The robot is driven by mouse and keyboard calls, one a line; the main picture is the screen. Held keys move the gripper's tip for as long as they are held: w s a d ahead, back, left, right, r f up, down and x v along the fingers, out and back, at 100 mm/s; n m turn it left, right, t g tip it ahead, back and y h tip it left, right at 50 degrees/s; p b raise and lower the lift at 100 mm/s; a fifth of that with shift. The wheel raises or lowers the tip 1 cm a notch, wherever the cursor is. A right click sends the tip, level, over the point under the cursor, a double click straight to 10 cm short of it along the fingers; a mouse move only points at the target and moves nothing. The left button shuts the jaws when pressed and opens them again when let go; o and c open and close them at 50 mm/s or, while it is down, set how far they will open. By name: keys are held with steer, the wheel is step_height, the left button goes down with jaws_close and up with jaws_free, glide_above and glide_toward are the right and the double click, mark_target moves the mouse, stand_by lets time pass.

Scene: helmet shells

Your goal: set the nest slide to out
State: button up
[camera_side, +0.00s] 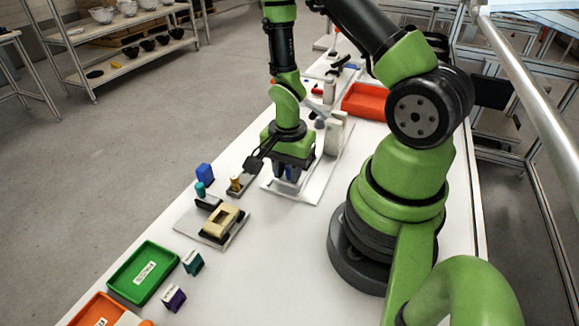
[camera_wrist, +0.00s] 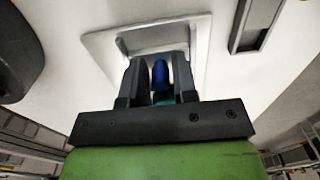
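My gripper (camera_side: 287,178) points down over a white plate (camera_side: 307,188) in the side view. In the wrist view its two dark fingers (camera_wrist: 160,82) stand on either side of a small blue rounded piece (camera_wrist: 160,72). A bit of teal (camera_wrist: 163,98) shows between them, closer to the gripper's body. I cannot tell whether the fingers touch the blue piece. In the wrist view the white plate (camera_wrist: 103,42) lies beyond the fingers with a grey raised frame (camera_wrist: 155,37) on it. No label shows which part is the nest slide, and its position is hidden by the gripper.
A beige block (camera_side: 221,221) sits on a grey plate. A green tray (camera_side: 119,291) stands nearer; a red-orange tray (camera_side: 364,100) lies behind.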

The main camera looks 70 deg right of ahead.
steer(key=shift+o, duration=1.1)
step_height(320, 180, up, 10)
steer(key=shift+r, duration=0.1)
steer(key=s+a+r+n+t, duration=0.2)
steer(key=a+r+n, duration=0.1)
steer(key=r, duration=0.3)
steer(key=s+a+r+n+t+y, duration=0.1)
steer(key=s+a+r+n+t, duration=0.1)
steer(key=a+r+n, duration=0.2)
steer(key=s+a+r+n+t+y, duration=0.1)
steer(key=s+a+r+n+t, duration=0.1)
steer(key=r+n, duration=0.5)
step_height(320, 180, up, 2)
steer(key=shift+a+t, duration=0.6)
steer(key=shift+a, duration=0.2)
